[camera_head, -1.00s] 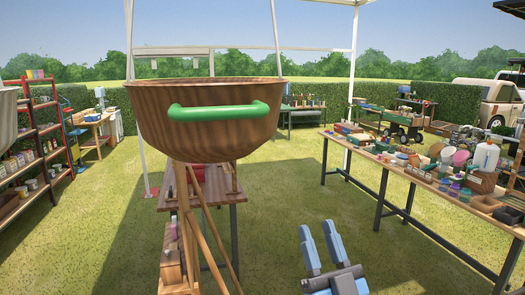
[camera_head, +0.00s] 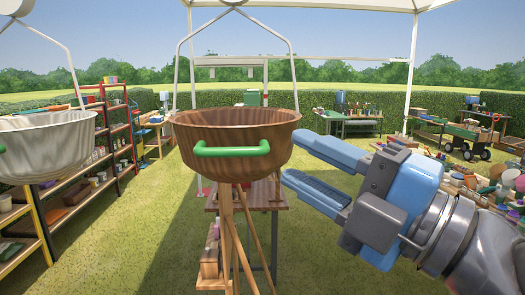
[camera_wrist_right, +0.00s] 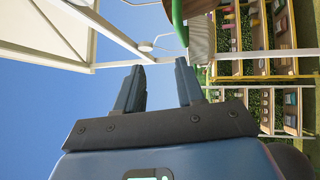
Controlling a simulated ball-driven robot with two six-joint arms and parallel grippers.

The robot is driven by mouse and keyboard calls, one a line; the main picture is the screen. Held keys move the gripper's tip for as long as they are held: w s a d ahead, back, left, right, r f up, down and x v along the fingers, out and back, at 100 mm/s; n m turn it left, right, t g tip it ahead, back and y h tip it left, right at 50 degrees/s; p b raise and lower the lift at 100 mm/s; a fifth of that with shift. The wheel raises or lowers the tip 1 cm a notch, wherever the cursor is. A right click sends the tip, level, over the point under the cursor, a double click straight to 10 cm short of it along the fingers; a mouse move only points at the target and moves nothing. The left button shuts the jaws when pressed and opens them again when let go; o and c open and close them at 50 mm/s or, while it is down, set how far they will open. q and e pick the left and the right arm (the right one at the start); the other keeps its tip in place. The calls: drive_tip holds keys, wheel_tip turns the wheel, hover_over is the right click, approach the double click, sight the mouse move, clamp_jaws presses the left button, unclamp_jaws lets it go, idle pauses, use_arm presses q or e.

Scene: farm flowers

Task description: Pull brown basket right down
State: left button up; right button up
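The brown basket (camera_head: 235,130) hangs from a white wire hanger near the middle of the head view. Its green handle (camera_head: 231,149) is on the side facing me. My right gripper (camera_head: 294,160) is raised just right of the basket, its two blue fingers open and pointing left towards it. Nothing shows between the fingers. In the right wrist view, the open fingers (camera_wrist_right: 158,85) show with part of the green handle (camera_wrist_right: 179,22) and a bit of the brown basket (camera_wrist_right: 198,7) beyond them at the top. My left gripper is not in view.
A white basket (camera_head: 45,148) hangs at the far left. Behind the brown basket stand a wooden table (camera_head: 260,197) and wooden posts (camera_head: 228,225). Shelves (camera_head: 118,125) line the left, and a cluttered table is partly hidden behind my right arm. Grass in front is open.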

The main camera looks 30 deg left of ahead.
sight(239, 155)
drive_tip(key=shift+n+h, duration=0.7)
drive_tip(key=shift+n, duration=0.1)
drive_tip(key=p+x, duration=0.1)
drive_tip(key=x, duration=0.3)
drive_tip(key=f+p+x, duration=0.1)
drive_tip(key=p+x, duration=0.1)
drive_tip(key=x, duration=0.1)
drive_tip(key=f+p+x, duration=0.1)
drive_tip(key=x, duration=0.3)
drive_tip(key=shift+w+a+f, duration=0.15)
drive_tip(key=shift+w+a, duration=0.1)
drive_tip(key=shift+a, duration=0.25)
clamp_jaws()
